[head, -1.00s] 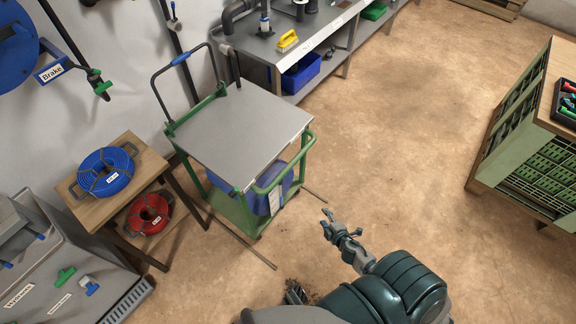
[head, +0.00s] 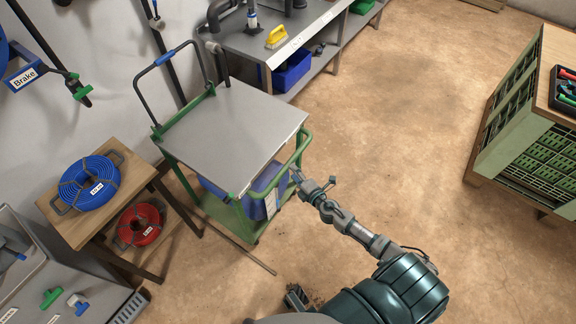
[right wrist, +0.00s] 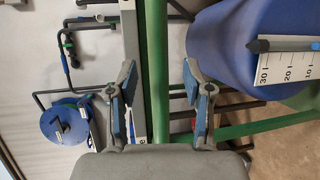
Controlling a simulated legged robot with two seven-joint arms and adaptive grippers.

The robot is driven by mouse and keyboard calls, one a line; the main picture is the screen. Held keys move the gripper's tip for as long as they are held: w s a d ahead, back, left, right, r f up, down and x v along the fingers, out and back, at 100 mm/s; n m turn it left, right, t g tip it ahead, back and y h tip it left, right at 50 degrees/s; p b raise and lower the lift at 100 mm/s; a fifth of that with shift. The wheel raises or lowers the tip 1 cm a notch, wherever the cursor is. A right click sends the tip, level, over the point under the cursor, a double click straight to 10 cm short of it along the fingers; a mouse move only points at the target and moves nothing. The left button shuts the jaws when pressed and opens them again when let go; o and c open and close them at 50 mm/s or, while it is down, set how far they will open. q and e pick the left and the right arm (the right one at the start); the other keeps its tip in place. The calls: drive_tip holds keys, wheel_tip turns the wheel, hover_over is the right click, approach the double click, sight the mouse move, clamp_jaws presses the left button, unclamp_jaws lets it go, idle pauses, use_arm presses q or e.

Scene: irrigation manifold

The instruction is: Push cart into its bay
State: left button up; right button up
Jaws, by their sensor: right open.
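The cart (head: 225,120) has a green frame, a grey top and a lower shelf holding a blue tub (head: 212,188). It stands near the wall, its dark push handle with a blue grip (head: 172,56) on the wall side. A green rail (head: 302,150) curves along its near right side. My right gripper (head: 300,178) is at that side, partly blurred against the tub. In the right wrist view my right gripper (right wrist: 162,92) is open, with a green bar (right wrist: 157,60) of the cart between or just beyond its fingers; contact is unclear.
A wooden stand (head: 88,228) with blue (head: 90,184) and red (head: 139,225) hose coils is left of the cart. A thin floor strip (head: 250,257) runs beside the cart. A grey bench (head: 290,38) stands behind; a green crate cabinet (head: 520,130) is right. The middle floor is clear.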

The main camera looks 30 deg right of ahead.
sight(287, 166)
drive_tip(key=w, duration=0.4)
drive_tip(key=shift+w+a+f, duration=0.15)
drive_tip(key=shift+f, duration=0.25)
drive_tip(key=shift+w, duration=0.5)
use_arm(q)
drive_tip(key=shift+a+r, duration=0.2)
drive_tip(key=shift+r, duration=0.8)
drive_tip(key=shift+s, duration=0.1)
drive_tip(key=shift+f, duration=0.1)
use_arm(e)
drive_tip(key=shift+f, duration=0.1)
clamp_jaws()
